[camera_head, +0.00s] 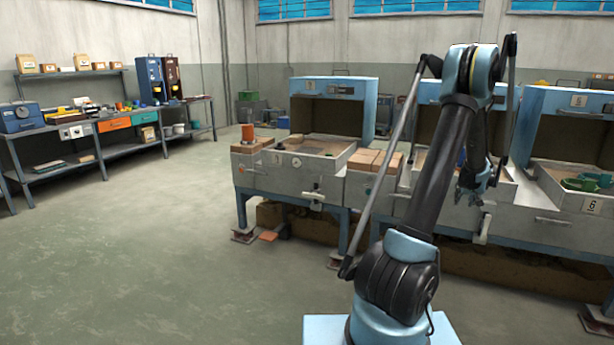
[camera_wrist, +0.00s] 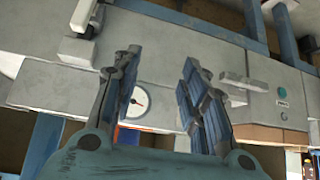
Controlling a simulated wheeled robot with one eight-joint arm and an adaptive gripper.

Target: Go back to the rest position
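My gripper (camera_head: 475,198) hangs from my raised, folded arm in front of the middle preheat box (camera_head: 458,208). In the wrist view my gripper (camera_wrist: 160,62) has its two blue-padded fingers spread apart, with nothing between them. The wrist view faces the grey metal front of a box (camera_wrist: 190,52), with a round white dial (camera_wrist: 137,103) beyond the fingers. My arm hides much of the middle box in the head view.
The left box (camera_head: 290,165) has its blue lid raised, with an orange pot (camera_head: 248,133) beside it. The right box (camera_head: 575,205) holds green pieces (camera_head: 588,183). A workbench (camera_head: 85,130) stands along the left wall. The floor (camera_head: 150,250) at left is clear.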

